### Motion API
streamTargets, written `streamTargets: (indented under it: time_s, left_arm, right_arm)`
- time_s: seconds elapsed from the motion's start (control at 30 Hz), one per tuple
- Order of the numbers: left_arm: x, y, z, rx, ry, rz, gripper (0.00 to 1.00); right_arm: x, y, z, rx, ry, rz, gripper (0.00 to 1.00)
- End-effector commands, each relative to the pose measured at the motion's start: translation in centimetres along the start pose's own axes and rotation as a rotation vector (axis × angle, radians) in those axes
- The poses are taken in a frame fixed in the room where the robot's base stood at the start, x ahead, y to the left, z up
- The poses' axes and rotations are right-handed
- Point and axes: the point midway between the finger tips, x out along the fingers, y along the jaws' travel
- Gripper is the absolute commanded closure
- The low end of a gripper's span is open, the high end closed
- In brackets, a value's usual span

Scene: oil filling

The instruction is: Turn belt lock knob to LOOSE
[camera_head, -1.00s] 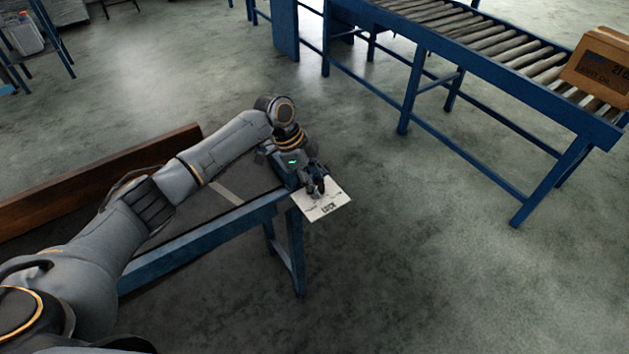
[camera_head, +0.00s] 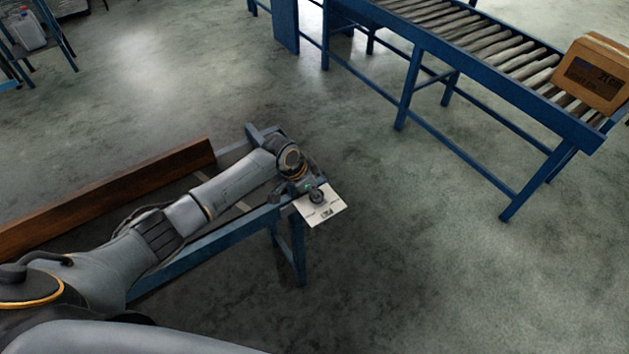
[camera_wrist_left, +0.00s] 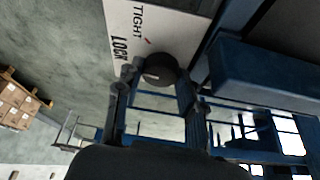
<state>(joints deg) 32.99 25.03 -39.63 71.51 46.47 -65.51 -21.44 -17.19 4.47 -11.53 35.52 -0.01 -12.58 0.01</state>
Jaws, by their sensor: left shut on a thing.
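A small red mark shows on the plate beside the knob. My left gripper (camera_wrist_left: 157,84) is shut on the knob, one finger on each side of it. In the head view the plate (camera_head: 328,209) sits at the near right end of the blue belt frame, and my left gripper (camera_head: 314,191) is at the knob there. The LOOSE lettering cannot be made out. My right gripper is not in view.
The blue belt frame (camera_head: 215,247) lies under my left arm, with a brown board (camera_head: 110,195) along its far side. A roller conveyor (camera_head: 480,65) with a carton (camera_head: 592,75) stands at the upper right. Stacked cartons (camera_wrist_left: 18,103) show at the wrist view's left. The floor between is clear.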

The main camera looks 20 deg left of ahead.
Motion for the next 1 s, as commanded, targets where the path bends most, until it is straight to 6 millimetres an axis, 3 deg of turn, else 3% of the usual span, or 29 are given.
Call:
streamTargets:
  time_s: [0.03,0.4,0.7,1.0]
  left_arm:
    - [-0.6,0.2,-0.2,-0.043,-0.002,-0.014,0.93]
    - [-0.4,0.5,-0.2,-0.368,-0.003,-0.148,0.93]
    - [-0.1,0.6,-0.3,-0.605,-0.003,-0.247,0.93]
    - [0.1,0.6,-0.2,-0.761,-0.003,-0.312,0.93]
  right_arm:
    - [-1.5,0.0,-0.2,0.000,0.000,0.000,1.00]
    - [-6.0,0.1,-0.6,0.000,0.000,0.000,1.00]
    - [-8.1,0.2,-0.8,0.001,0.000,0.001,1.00]
    - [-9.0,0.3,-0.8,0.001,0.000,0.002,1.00]
